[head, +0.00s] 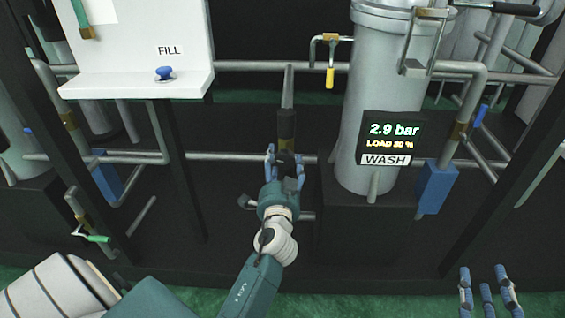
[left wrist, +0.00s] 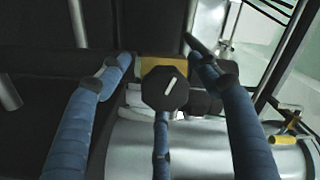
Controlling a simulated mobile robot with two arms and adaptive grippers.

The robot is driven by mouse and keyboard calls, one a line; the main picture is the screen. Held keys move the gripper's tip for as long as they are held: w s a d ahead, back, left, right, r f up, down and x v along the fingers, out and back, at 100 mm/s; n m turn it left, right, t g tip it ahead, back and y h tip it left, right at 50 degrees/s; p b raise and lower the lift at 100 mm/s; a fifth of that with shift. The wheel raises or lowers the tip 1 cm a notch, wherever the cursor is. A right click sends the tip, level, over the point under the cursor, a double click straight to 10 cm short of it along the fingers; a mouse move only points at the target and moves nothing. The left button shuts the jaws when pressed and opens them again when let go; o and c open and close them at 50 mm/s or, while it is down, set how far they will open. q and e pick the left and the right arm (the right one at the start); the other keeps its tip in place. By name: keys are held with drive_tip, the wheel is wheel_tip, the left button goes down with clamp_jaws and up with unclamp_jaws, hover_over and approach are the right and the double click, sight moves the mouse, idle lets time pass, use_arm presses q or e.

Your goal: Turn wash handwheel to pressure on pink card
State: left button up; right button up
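The black handwheel (left wrist: 165,88), with a white mark on its face, is in the middle of the left wrist view. In the head view my left gripper (head: 284,160) mostly hides it, in front of a vertical pipe. My left gripper's blue fingers (left wrist: 158,62) are spread around the handwheel, with gaps on both sides. The third finger is below it; I cannot tell if it touches. The WASH display (head: 393,138) reads 2.9 bar in green, with a yellow load line. No pink card shows. My right gripper (head: 488,285) is open and empty at the lower right.
A large grey cylinder (head: 385,85) stands behind the display. A white panel labelled FILL (head: 160,40) with a blue knob (head: 164,73) is at upper left. A yellow-handled lever (head: 330,76) hangs above the left gripper. Pipes and dark posts surround the arm.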

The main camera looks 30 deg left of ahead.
use_arm(q)
drive_tip(key=shift+r, duration=0.15)
drive_tip(key=shift+w+d+r, duration=0.1)
drive_tip(key=shift+r, duration=0.1)
wheel_tip(320, 180, up, 10)
drive_tip(key=shift+f, duration=0.25)
